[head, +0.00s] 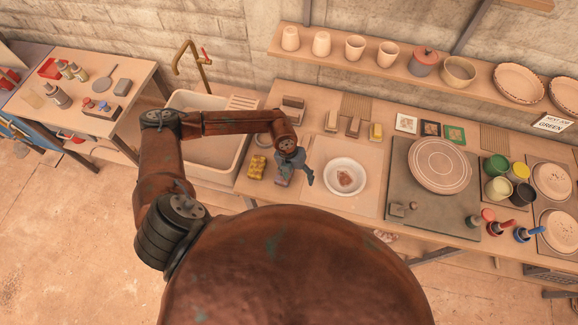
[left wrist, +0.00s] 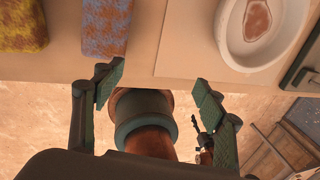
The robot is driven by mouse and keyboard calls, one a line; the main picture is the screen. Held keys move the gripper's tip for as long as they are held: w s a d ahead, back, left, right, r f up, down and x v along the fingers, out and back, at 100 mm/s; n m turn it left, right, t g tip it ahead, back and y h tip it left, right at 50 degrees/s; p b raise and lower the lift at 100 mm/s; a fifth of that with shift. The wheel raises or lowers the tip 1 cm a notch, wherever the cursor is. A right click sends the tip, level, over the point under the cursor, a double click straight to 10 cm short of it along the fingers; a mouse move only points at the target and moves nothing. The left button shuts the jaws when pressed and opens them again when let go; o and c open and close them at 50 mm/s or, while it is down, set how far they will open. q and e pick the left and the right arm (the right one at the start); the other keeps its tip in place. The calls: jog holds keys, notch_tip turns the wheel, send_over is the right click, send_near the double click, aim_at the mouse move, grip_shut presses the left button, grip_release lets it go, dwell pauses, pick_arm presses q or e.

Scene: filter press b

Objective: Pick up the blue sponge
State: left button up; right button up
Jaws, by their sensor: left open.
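The blue sponge (left wrist: 106,26), mottled with brown stains, lies on the worktop near its front edge in the left wrist view. In the head view only a small part of it (head: 282,181) shows beside my left gripper (head: 296,171), which hides the rest. In the left wrist view my left gripper (left wrist: 158,88) is open, with nothing between its fingers. The sponge is beyond the left-hand finger's tip, apart from the gap between the fingers. My right gripper is not in view.
A yellow sponge (head: 257,167) lies left of the blue one. A white bowl (head: 345,178) with a brown patch inside stands to the right. A sink (head: 207,152) is at the left. Several brushes and blocks (head: 354,127) lie behind. A shelf (head: 400,68) hangs above the bench.

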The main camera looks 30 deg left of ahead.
pick_arm(q)
jog(key=a, duration=0.2)
jog(key=w+a+y, duration=0.1)
jog(key=a, duration=0.1)
jog(key=a+y, duration=0.1)
jog(key=a, duration=0.1)
jog(key=shift+w+a, duration=0.15)
jog(key=shift+a, duration=0.15)
jog(key=shift+w+a+f+y+p, duration=0.1)
jog(key=shift+a+f+y+p, duration=0.1)
jog(key=shift+f, duration=0.35)
jog(key=shift+w+a+f+y+p, duration=0.1)
jog(key=shift+a+f+p, duration=0.05)
jog(key=shift+f, duration=0.35)
jog(key=f, duration=0.1)
jog(key=f+p, duration=0.1)
jog(key=f, duration=0.3)
jog(key=shift+w+p, duration=0.4)
jog(key=shift+f, duration=0.3)
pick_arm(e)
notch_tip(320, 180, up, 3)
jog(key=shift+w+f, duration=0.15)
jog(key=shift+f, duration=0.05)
pick_arm(q)
jog(key=c, duration=1.1)
